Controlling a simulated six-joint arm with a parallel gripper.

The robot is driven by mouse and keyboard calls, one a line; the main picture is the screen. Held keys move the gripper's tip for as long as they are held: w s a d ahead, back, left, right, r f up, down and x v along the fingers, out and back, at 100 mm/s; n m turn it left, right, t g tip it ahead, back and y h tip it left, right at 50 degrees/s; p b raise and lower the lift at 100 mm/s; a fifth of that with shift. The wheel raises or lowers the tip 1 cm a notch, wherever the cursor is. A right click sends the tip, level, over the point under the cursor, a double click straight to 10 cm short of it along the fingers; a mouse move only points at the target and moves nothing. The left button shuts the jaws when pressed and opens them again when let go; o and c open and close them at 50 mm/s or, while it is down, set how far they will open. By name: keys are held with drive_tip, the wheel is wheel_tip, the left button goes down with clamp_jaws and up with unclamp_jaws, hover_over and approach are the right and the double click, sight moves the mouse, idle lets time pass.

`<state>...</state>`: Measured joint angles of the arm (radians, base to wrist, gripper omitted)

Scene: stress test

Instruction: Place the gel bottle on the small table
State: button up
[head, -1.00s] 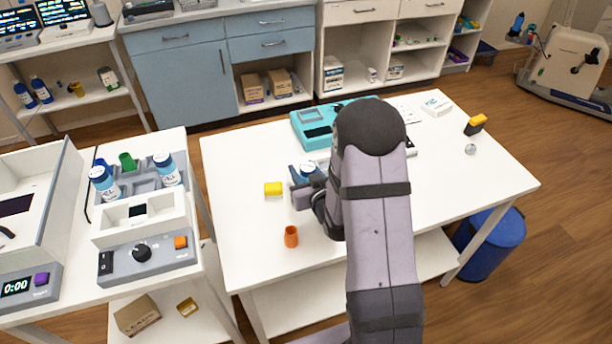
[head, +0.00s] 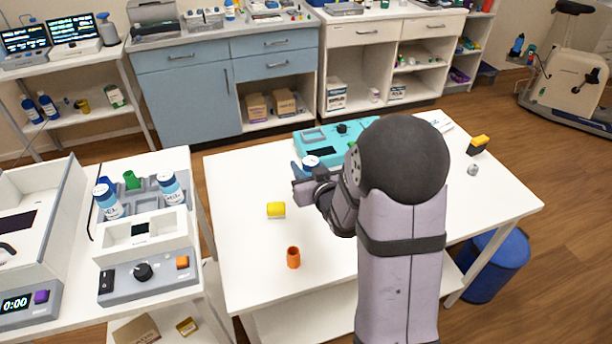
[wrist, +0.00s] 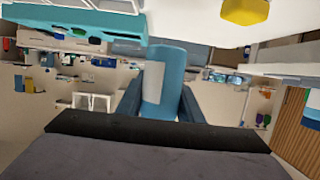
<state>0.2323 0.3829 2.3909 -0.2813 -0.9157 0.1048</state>
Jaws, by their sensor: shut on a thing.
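My gripper (head: 306,180) is shut on a blue bottle (wrist: 165,75) with a pale label, which shows between the fingers in the wrist view. In the head view its blue and white end (head: 310,161) shows above the fingers, and my arm hides part of the gripper. The bottle appears held above the white table (head: 235,235), near its far side; the gap cannot be judged.
A teal device (head: 325,137) lies at the table's back. A yellow block (head: 276,210) and an orange cup (head: 293,257) stand to the left. A yellow-black item (head: 478,145) and small grey piece (head: 472,170) lie right. The front-left tabletop is mostly clear.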

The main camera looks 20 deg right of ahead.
sight(307, 158)
drive_tip(key=shift+r, duration=0.55)
wheel_tip(307, 158, up, 7)
drive_tip(key=p, duration=0.7)
drive_tip(key=shift+r, duration=0.2)
drive_tip(key=shift+f, duration=0.15)
drive_tip(key=f+b, duration=0.2)
drive_tip(key=b, duration=0.1)
drive_tip(key=f+b, duration=0.2)
drive_tip(key=b, duration=0.1)
drive_tip(key=shift+w+a+f, duration=0.15)
drive_tip(key=shift+a+f, duration=0.05)
drive_tip(key=shift+w+d+f+b, duration=0.1)
drive_tip(key=shift+w+f+b, duration=0.35)
drive_tip(key=shift+f+b, duration=1.25)
drive_tip(key=shift+w+f+b, duration=0.45)
drive_tip(key=shift+f+b, duration=0.5)
drive_tip(key=shift+f, duration=1.5)
drive_tip(key=shift+w+d+f+b, duration=0.1)
drive_tip(key=shift+w+f+b, duration=0.35)
drive_tip(key=shift+f+b, duration=1.25)
